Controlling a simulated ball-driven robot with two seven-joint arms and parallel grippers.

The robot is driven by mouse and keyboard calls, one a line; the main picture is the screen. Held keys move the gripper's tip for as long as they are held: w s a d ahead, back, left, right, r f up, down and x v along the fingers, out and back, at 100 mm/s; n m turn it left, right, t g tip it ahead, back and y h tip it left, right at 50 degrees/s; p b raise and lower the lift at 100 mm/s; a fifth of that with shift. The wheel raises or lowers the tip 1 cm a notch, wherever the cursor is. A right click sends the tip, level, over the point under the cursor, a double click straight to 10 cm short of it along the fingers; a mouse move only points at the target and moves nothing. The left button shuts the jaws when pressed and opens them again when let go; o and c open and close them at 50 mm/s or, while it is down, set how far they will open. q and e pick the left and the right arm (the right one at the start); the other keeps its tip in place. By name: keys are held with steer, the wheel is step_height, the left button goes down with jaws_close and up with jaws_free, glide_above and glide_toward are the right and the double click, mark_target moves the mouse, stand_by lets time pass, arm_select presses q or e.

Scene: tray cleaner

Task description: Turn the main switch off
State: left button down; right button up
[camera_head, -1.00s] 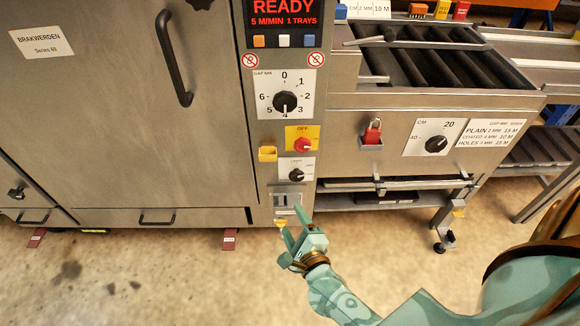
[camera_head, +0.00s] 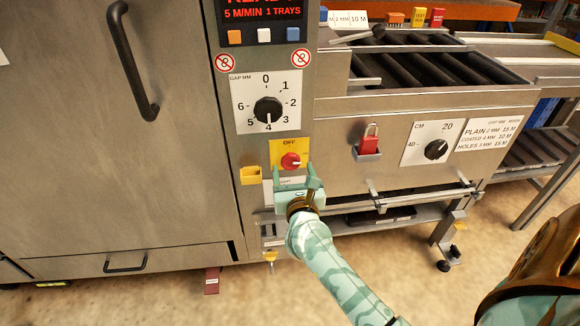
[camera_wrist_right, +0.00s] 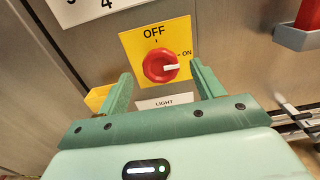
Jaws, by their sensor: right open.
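The main switch is a red round knob (camera_head: 291,161) on a yellow plate (camera_head: 279,149) marked OFF at the top and ON at the right. In the right wrist view the red knob (camera_wrist_right: 160,66) has a white pointer turned right, toward ON. My right gripper (camera_head: 294,172) is open just below the switch. In the right wrist view its two fingers (camera_wrist_right: 158,82) stand apart, left and right of the knob's lower part, with nothing between them; whether they touch the plate cannot be told. My left gripper is out of view.
A gap dial (camera_head: 267,109) sits above the switch.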

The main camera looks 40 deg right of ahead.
mark_target(291, 162)
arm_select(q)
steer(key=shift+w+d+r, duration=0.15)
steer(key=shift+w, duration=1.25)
arm_select(e)
steer(key=shift+x, duration=1.65)
steer(key=c, duration=1)
steer(key=shift+o, duration=0.2)
